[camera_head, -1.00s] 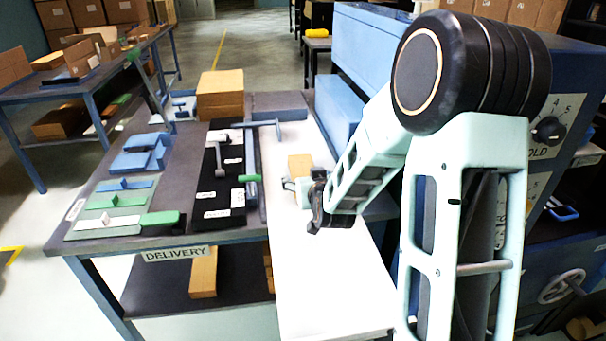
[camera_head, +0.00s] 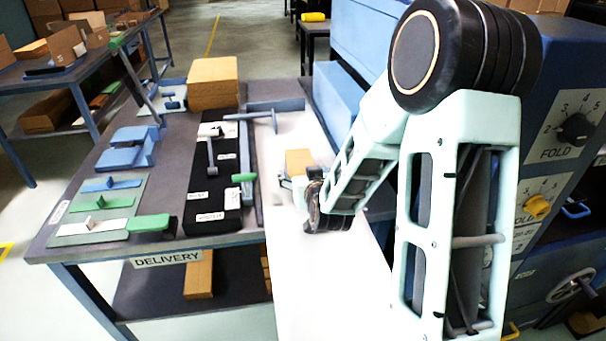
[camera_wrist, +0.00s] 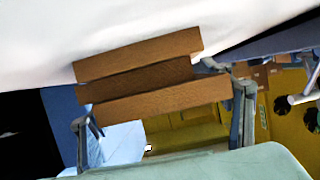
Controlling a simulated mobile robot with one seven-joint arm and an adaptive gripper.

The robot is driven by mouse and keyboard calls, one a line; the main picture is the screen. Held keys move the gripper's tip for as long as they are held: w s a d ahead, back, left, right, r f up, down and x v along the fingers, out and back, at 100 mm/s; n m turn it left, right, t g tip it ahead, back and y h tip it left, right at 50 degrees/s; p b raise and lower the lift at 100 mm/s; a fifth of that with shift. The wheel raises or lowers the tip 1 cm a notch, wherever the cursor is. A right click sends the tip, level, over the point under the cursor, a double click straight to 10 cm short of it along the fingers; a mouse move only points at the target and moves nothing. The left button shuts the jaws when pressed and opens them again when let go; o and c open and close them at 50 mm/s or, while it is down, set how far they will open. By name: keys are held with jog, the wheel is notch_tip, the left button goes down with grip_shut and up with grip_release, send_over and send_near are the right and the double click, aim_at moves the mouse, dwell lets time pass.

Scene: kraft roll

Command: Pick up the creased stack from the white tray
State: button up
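The creased stack (camera_head: 299,161) is a small brown block on the white tray (camera_head: 318,270). In the wrist view the stack (camera_wrist: 150,80) shows as several brown layers, slightly tilted, with a darker middle band. The white surface (camera_wrist: 60,40) lies behind it. My gripper (camera_head: 300,190) is at the near side of the stack. In the wrist view my gripper's fingers (camera_wrist: 163,122) are spread, one by each end of the stack. The right finger is very close to the stack's end; contact is unclear. The stack's underside is hidden.
The delivery table (camera_head: 95,235) carries a black board (camera_head: 212,205), a larger brown block (camera_head: 213,82), blue blocks (camera_head: 128,150) and flat coloured pieces (camera_head: 103,203) left of the tray. A blue machine with dials (camera_head: 575,130) stands at the right.

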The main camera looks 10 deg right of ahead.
jog(key=c, duration=1.3)
jog(key=shift+r, duration=0.1)
